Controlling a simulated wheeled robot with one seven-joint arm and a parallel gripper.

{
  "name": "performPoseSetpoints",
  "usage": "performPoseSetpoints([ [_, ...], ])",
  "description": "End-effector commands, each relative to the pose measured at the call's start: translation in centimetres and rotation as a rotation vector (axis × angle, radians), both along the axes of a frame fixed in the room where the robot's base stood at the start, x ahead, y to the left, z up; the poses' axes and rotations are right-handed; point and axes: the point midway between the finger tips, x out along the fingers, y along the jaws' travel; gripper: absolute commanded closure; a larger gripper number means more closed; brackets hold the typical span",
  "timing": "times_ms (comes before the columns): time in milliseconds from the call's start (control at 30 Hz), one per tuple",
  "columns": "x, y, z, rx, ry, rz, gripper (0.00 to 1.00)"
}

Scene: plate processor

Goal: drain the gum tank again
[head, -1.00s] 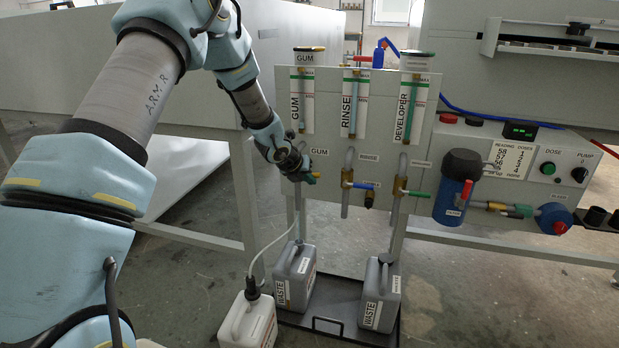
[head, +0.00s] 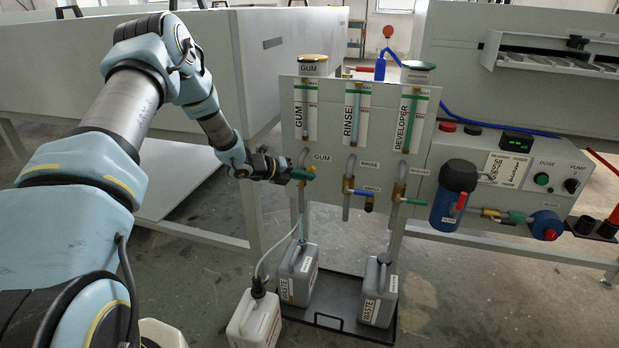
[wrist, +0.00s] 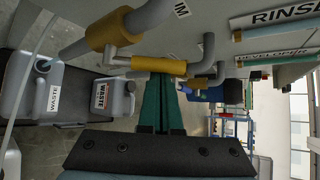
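The gum tank (head: 313,66) sits at the panel's top left, with its gauge (head: 305,108) below. My gripper (head: 303,174) is level at the gum outlet, its green fingers pointing right along the panel. In the wrist view the fingers (wrist: 159,104) are together, with nothing visible between them. The grey waste can (head: 299,275) stands upright below, also in the wrist view (wrist: 30,88).
The rinse valve (head: 348,184) with a blue handle and the developer valve (head: 398,191) with a green handle are to the right. A white jug (head: 254,320) with a hose stands at the front. Another waste can (head: 378,291) shares the black tray (head: 335,323).

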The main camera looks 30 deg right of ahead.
Motion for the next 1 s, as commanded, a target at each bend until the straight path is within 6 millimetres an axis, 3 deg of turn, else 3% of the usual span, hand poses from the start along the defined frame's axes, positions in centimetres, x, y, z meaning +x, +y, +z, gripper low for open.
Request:
performPoseSetpoints([
  [533, 1.7, 1.7, 0.7, -0.321, 0.298, 0.003, 1.0],
  [1000, 2.1, 2.2, 1.2, -0.321, 0.298, 0.003, 1.0],
])
